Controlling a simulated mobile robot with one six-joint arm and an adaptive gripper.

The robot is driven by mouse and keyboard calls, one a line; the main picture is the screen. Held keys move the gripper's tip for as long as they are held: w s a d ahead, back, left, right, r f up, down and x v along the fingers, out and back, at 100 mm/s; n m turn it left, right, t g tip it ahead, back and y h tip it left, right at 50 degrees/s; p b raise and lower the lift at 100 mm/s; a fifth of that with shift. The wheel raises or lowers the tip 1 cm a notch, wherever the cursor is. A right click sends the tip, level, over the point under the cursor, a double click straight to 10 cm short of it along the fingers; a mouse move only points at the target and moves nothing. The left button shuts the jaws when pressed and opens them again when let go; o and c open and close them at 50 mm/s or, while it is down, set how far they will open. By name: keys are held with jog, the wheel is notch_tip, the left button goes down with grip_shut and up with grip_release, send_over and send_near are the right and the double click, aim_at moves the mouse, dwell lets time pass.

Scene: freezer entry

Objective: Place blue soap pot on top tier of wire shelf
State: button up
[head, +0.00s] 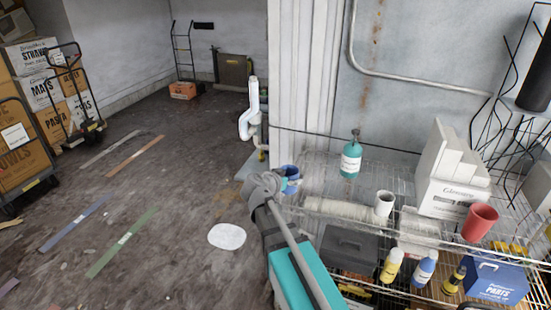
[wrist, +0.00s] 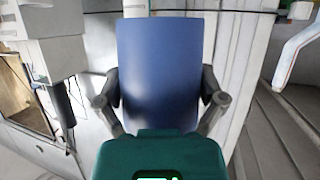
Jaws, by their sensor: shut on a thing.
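The blue soap pot (head: 291,173) is a plain blue cup shape. In the wrist view the pot (wrist: 160,75) fills the middle, upright, between the two dark fingers. My gripper (wrist: 161,95) is shut on it. In the head view my gripper (head: 282,184) holds the pot at the left end of the wire shelf, in front of the wall corner. My arm hides part of the pot and the shelf's left end. The wire shelf's top tier (head: 334,177) is a wire rack. I cannot tell whether the pot is over the rack or beside it.
On the top tier stand a teal pump bottle (head: 351,158), a white cup (head: 384,204), a red cup (head: 479,222) and a white carton (head: 453,190). Bare wire shows around the teal bottle. Lower down are a blue box (head: 497,283) and several bottles. A white pipe (head: 250,110) stands behind.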

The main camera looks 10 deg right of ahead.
jog(key=f+b+x, duration=0.1)
jog(key=b+x, duration=0.1)
jog(key=x, duration=0.2)
jog(key=a+f+b+x, duration=0.1)
jog(key=b+x, duration=0.2)
jog(key=x, duration=0.2)
jog(key=a+b+x, duration=0.1)
jog(key=b+x, duration=0.2)
jog(key=x, duration=0.2)
jog(key=shift+w+f, duration=0.3)
jog(key=shift+f, duration=0.05)
jog(key=shift+w+d+f+b, duration=0.4)
jog(key=shift+f+b, duration=0.05)
jog(key=shift+f, duration=0.1)
jog(key=shift+w+d+f+b, duration=0.35)
jog(key=shift+w+f+b, duration=0.05)
jog(key=shift+f+b, duration=0.35)
jog(key=shift+s+f+b, duration=0.1)
jog(key=shift+f+b, duration=0.95)
jog(key=shift+b, duration=0.05)
